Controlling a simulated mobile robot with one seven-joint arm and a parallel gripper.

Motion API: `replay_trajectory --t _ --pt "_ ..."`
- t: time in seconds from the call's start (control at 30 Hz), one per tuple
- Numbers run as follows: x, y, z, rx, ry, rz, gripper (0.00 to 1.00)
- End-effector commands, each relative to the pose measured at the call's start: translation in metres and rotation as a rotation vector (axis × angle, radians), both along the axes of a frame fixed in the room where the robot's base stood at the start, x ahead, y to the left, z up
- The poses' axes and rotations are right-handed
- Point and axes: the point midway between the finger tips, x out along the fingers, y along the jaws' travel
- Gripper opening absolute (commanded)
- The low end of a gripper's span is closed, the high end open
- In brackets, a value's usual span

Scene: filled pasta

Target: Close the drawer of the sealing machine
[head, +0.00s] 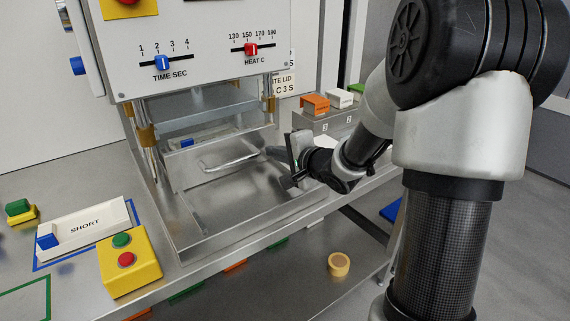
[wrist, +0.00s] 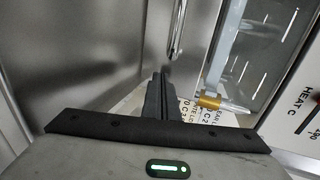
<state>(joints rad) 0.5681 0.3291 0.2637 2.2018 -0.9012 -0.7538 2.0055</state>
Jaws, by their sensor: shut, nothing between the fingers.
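The sealing machine (head: 205,50) stands on the steel bench, with time and heat sliders on its white front. Below the panel is its metal drawer (head: 181,169), with a bar handle (head: 230,163) across the front. A gap shows behind the drawer front, with something blue and pale inside; how far the drawer stands out is hard to tell. My gripper (head: 274,153) is shut and empty, just right of the handle's right end. In the wrist view its fingers (wrist: 159,92) point toward the drawer front near the handle (wrist: 177,30); contact cannot be told.
A bare metal base plate (head: 225,208) lies before the drawer. A yellow box with green and red buttons (head: 130,265) and a white SHORT block (head: 84,228) sit at left. A grey stand (head: 322,121) with coloured blocks stands at right behind my gripper.

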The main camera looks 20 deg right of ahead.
Motion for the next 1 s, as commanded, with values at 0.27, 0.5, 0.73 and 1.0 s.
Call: replay_trajectory --t 0.27,0.5,0.73,1.0 --pt "0.01 0.004 0.0 0.001 0.0 0.0 0.0" --pt "0.011 0.004 0.001 0.001 0.001 0.001 0.0" --pt "0.039 0.013 0.004 0.003 0.002 0.001 0.0" --pt "0.047 0.016 0.001 0.001 -0.003 0.0 0.0"
